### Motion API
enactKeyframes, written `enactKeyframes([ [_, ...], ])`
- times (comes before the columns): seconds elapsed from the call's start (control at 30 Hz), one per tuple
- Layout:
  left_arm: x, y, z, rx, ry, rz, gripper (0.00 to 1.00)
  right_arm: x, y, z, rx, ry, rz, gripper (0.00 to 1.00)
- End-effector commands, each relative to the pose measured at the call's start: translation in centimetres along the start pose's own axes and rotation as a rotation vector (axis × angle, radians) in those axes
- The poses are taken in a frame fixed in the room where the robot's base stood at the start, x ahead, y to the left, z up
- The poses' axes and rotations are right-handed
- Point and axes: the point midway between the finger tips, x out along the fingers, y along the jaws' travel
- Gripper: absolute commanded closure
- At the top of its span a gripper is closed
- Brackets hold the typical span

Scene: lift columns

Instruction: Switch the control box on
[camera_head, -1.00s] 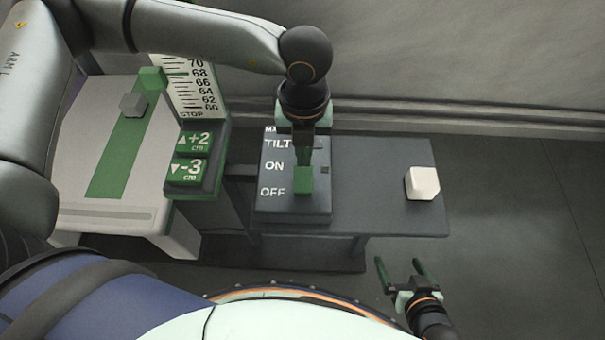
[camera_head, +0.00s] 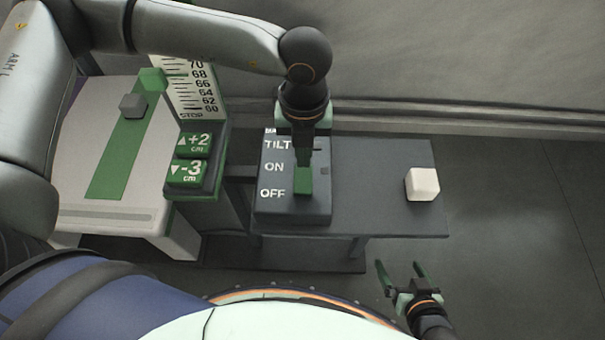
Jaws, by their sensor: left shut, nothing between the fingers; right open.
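The dark control box (camera_head: 268,211) stands on a grey table in the middle of the head view. Its white labels read TILT, ON and OFF from far to near, with another label partly cut off above. My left gripper (camera_head: 303,182) reaches down over the box from the far side, shut and empty. A green end shows between the ON and OFF labels. I cannot tell whether it is fingertips or a switch handle, and the gripper hides most of the switch slot. My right gripper (camera_head: 400,268) is open and empty, in front of the table at the lower right.
A white cube (camera_head: 422,184) sits on the table (camera_head: 375,205) to the right.

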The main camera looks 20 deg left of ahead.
Motion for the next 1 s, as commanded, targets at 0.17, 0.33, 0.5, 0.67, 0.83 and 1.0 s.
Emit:
enactKeyframes([
  [0.17, 0.0, 0.0, 0.0, 0.0, 0.0, 0.0, 1.0, -0.11, -0.04, 0.08, 0.001, -0.001, -0.001, 0.03],
  [0.33, 0.0, 0.0, 0.0, 0.0, 0.0, 0.0, 1.0, -0.17, -0.07, -0.03, 0.001, 0.001, -0.001, 0.03],
  [0.5, 0.0, 0.01, 0.0, 0.0, 0.0, 0.0, 1.0, -0.18, -0.07, -0.08, 0.001, 0.002, -0.001, 0.03],
  [0.67, 0.1, 0.01, 0.0, 0.0, 0.0, 0.0, 1.0, -0.11, -0.07, -0.01, 0.001, 0.002, -0.001, 0.03],
  [0.83, 0.36, 0.01, 0.0, 0.0, 0.0, 0.0, 1.0, 0.08, -0.06, 0.18, 0.001, 0.002, -0.001, 0.03],
  [1.0, 0.61, 0.01, 0.0, 0.0, 0.0, 0.0, 1.0, 0.31, -0.02, 0.27, 0.0, 0.004, -0.001, 0.03],
])
